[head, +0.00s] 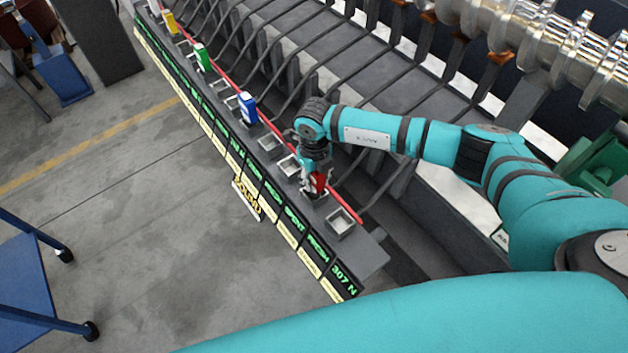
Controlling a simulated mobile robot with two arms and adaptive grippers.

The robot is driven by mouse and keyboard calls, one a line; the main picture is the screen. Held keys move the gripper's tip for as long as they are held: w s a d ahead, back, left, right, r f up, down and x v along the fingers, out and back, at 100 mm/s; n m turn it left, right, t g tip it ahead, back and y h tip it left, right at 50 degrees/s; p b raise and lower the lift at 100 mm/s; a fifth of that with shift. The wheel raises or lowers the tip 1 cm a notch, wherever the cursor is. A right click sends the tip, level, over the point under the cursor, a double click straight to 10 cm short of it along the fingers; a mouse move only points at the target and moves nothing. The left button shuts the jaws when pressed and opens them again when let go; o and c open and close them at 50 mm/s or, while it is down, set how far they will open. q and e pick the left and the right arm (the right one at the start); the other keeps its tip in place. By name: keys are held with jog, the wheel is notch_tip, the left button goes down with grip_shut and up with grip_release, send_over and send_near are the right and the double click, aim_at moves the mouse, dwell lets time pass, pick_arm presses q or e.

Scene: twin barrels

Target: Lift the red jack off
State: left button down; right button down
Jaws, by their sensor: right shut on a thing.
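The red jack (319,181) sits at one of the square sockets near the right end of the long dark rail. My right gripper (316,183) is shut on it from above, and the fingers hide part of it. I cannot tell whether the jack's lower end is still inside the socket. My left gripper is not in view.
Blue (248,108), green (202,58) and yellow (170,23) jacks stand farther up the rail (372,257). A red bar (345,206) and dark arms run behind. A blue cart (28,280) stands left on open floor.

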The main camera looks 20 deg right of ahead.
jog(key=shift+r+p, duration=3.3)
jog(key=shift+r, duration=2)
